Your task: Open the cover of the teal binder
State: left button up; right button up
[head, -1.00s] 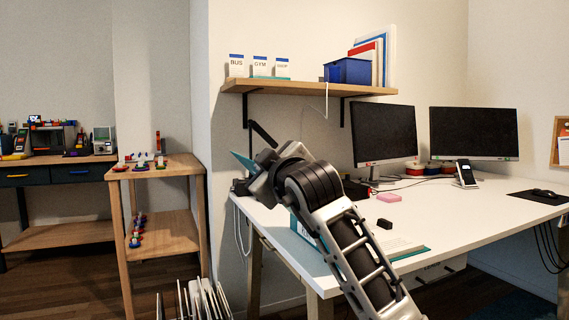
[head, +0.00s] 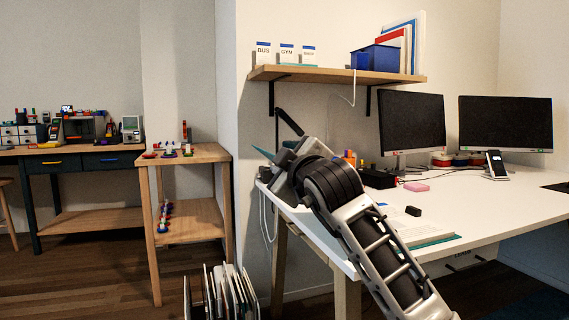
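The teal binder lies on the near left part of the white desk, partly behind my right arm. Its white pages and the teal edge under them (head: 436,243) show to the right of the arm. A small teal panel (head: 263,152), which looks like part of its raised cover, sticks out left of my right gripper (head: 285,150). The gripper is at the desk's left end, touching or right in front of that panel; I cannot tell which. Its fingertips are mostly hidden by its own body, so its opening does not show. My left gripper is out of view.
A small black block (head: 413,211) and a pink pad (head: 416,187) lie near the pages. Two monitors (head: 411,121) and a phone (head: 495,164) stand farther back. A wooden shelf (head: 340,75) hangs above. A rack of thin panels (head: 222,292) stands on the floor.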

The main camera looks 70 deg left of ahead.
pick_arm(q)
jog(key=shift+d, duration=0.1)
